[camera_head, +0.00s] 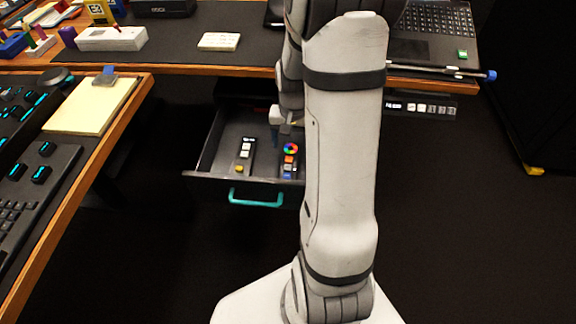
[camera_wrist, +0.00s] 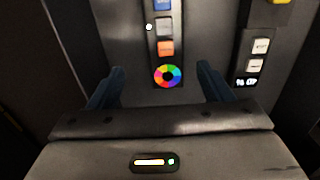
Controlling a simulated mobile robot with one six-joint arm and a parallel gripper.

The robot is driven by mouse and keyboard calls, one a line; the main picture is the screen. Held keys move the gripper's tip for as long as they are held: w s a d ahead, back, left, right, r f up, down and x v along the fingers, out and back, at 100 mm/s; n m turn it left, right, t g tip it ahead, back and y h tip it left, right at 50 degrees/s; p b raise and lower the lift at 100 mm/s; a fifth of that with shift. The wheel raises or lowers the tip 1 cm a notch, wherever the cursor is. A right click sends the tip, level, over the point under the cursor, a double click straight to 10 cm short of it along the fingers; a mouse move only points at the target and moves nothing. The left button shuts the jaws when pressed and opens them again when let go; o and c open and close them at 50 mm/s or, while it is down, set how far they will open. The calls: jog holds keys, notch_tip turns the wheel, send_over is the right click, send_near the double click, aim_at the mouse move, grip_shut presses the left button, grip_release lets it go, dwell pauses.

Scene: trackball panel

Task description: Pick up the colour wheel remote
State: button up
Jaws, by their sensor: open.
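The colour wheel remote (camera_head: 290,160) lies in an open drawer (camera_head: 191,165). It is a narrow dark bar with a rainbow ring at one end and orange, grey and blue buttons in a row. In the wrist view the remote (camera_wrist: 166,62) is in the upper middle, its ring end between the lines of my two fingers. My gripper (camera_wrist: 161,82) is open, with one blue finger on each side of the remote and nothing held. I cannot tell how high the fingers are above it. In the head view my arm hides part of the drawer's right side.
A second dark remote (camera_head: 244,154) with white buttons and a yellow button lies to the left in the drawer; it also shows in the wrist view (camera_wrist: 256,57). The drawer has a teal handle (camera_head: 256,198) at its front. A desk edge (camera_head: 225,71) runs above the drawer.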

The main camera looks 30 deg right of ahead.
aim_at(289, 159)
jog(key=f+b, duration=0.1)
jog(key=f, duration=0.1)
jog(key=f+b, duration=0.1)
jog(key=f, duration=0.1)
jog(key=a+f+b, duration=0.1)
jog(key=f, duration=0.1)
jog(key=shift+c, duration=0.4)
jog(key=shift+r, duration=0.1)
jog(key=c, duration=1)
